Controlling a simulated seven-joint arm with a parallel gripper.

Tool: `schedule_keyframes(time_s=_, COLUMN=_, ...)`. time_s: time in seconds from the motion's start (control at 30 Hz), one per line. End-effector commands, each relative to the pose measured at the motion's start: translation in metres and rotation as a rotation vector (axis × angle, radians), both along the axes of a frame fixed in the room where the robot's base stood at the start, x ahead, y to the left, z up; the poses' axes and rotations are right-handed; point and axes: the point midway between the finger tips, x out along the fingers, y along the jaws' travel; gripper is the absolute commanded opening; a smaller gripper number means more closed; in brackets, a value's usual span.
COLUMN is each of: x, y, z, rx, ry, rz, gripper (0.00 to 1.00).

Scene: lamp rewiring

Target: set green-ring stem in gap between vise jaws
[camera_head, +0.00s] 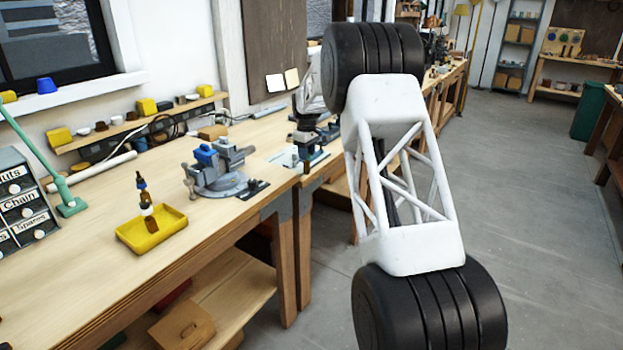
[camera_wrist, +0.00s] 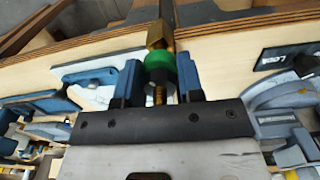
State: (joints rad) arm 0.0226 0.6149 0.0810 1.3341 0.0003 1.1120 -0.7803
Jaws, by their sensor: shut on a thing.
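The green-ring stem (camera_wrist: 160,68) is in the wrist view, with a brass-coloured top, a green ring and a thin threaded part below. My gripper (camera_wrist: 159,82) is shut on it, with one blue finger on each side. The vise (camera_head: 218,172) stands on the bench in the head view, blue and grey on a round base. Part of what looks like the vise (camera_wrist: 285,115) shows at the right of the wrist view, apart from the stem. The gap between its jaws is not clear in either view. The stem cannot be made out in the head view.
A black label plate (camera_head: 256,187) lies right of the vise. A white plate (camera_wrist: 90,82) is left of my gripper. My white arm link covers the middle of the head view.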

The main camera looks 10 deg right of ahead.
Motion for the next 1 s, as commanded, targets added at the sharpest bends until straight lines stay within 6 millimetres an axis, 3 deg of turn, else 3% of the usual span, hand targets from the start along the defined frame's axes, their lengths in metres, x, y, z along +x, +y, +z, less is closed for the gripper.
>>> schedule_keyframes(time_s=0.03, x=0.005, y=0.003, z=0.020, rx=0.000, ry=-0.006, rz=0.025, gripper=0.00)
schedule_keyframes(time_s=0.13, x=0.010, y=0.011, z=0.052, rx=0.000, ry=-0.004, rz=0.081, gripper=0.00)
schedule_keyframes(time_s=0.27, x=0.015, y=0.035, z=0.089, rx=0.000, ry=-0.004, rz=0.193, gripper=0.00)
schedule_keyframes(time_s=0.7, x=0.009, y=0.174, z=0.148, rx=0.000, ry=-0.002, rz=0.675, gripper=0.00)
schedule_keyframes(time_s=1.0, x=-0.007, y=0.254, z=0.184, rx=0.000, ry=-0.002, rz=0.958, gripper=0.00)
